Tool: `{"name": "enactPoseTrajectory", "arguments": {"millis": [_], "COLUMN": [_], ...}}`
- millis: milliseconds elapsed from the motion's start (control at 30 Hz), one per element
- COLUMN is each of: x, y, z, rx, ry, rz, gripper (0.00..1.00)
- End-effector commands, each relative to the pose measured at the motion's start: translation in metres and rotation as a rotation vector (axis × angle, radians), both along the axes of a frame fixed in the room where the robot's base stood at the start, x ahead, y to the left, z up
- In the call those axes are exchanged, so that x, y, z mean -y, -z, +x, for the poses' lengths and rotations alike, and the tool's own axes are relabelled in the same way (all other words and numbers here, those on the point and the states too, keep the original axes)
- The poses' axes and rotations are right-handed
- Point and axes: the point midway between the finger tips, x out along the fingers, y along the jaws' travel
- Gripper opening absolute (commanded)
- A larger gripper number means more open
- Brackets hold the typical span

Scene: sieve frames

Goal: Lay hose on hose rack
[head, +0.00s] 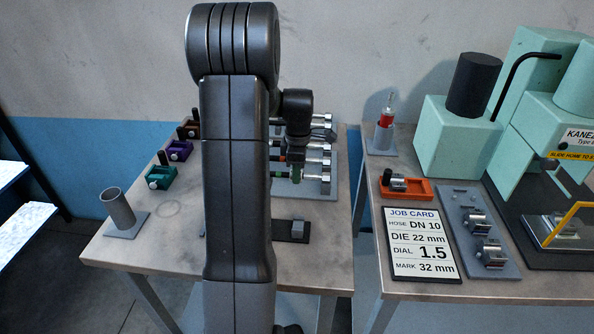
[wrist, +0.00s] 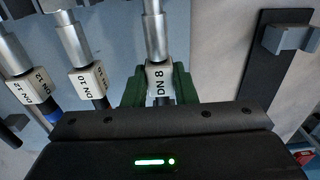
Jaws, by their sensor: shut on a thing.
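My gripper (wrist: 157,84) is shut on the DN 8 hose (wrist: 155,40), its green fingers on both sides of the white DN 8 tag. A silver end fitting points away from my gripper. The hose rack (head: 333,172) is the grey stand at the back of the left table, partly hidden by my arm. The DN 10 hose (wrist: 88,80) and the DN 12 hose (wrist: 28,86) lie side by side left of the DN 8 hose. In the head view my gripper (head: 294,172) is low at the rack. I cannot tell whether the held hose touches the rack.
A black strip with a grey block (head: 297,230) lies in front of the rack. Green (head: 160,176), purple (head: 179,150) and brown holders and a grey cup (head: 118,208) stand at left. The right table holds a job card (head: 421,243) reading DN 10 and a green machine (head: 545,120).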

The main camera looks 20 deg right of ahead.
Motion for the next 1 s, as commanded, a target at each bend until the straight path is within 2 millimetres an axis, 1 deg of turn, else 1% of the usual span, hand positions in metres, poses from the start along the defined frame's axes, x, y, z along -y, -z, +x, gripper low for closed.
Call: {"name": "enactPoseTrajectory", "arguments": {"millis": [233,267,300,367,633,733,867,1000], "x": [0.000,0.000,0.000,0.000,0.000,0.000,0.001,0.001], "y": [0.004,0.003,0.003,0.003,0.003,-0.001,-0.019,-0.050], "z": [0.000,0.000,0.000,0.000,0.000,0.000,0.000,0.000], "rx": [0.001,0.001,0.001,0.001,0.000,0.002,0.004,0.005], "ry": [0.000,0.000,0.000,0.000,0.000,0.000,0.000,0.000], "rz": [0.000,0.000,0.000,0.000,0.000,-0.001,-0.002,-0.003], "gripper": [0.00,0.31,0.38,0.50,0.50,0.50,0.50,0.50]}}
